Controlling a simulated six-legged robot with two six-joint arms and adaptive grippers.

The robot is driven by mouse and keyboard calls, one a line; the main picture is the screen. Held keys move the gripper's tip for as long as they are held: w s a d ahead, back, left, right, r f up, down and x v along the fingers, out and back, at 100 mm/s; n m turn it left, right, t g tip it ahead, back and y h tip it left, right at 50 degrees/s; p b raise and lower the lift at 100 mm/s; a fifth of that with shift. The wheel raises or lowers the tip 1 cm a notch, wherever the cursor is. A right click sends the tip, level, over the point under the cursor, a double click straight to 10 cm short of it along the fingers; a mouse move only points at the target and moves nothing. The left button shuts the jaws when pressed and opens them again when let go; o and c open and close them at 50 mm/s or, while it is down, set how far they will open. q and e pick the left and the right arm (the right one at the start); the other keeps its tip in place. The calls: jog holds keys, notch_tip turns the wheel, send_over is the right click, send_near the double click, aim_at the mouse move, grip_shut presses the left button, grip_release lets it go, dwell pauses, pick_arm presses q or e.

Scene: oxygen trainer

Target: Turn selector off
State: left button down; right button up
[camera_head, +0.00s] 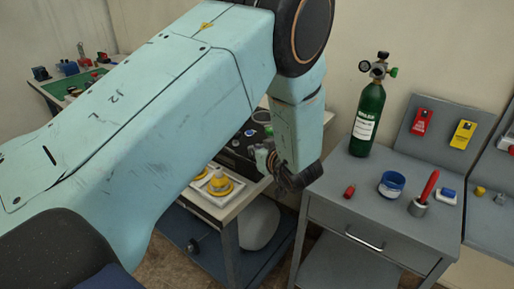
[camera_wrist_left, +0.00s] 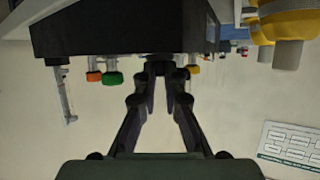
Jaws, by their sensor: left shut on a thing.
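A black trainer box (camera_head: 238,152) stands on a table behind my left arm. In the left wrist view its dark body (camera_wrist_left: 110,30) fills the top, with small knobs on its face. My left gripper (camera_head: 270,163) is at the box's right side. In the left wrist view the left gripper's fingers (camera_wrist_left: 160,78) close on a small dark part, apparently the selector (camera_wrist_left: 159,67), at the box's face. The fingers hide most of the selector, so its setting cannot be read. My right gripper is not in view.
A green knob (camera_wrist_left: 113,78) and an orange knob (camera_wrist_left: 193,70) flank the fingers closely. Yellow fittings (camera_head: 219,183) sit on a tray beside the box. A green oxygen cylinder (camera_head: 368,118) stands on the grey cabinet at right, with a blue roll (camera_head: 392,184) on it.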

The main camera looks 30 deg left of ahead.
pick_arm(q)
jog(key=shift+w+r, duration=0.1)
jog(key=shift+r, duration=0.05)
jog(key=c, duration=1.4)
grip_release()
jog(key=shift+c, duration=0.2)
notch_tip(320, 180, up, 10)
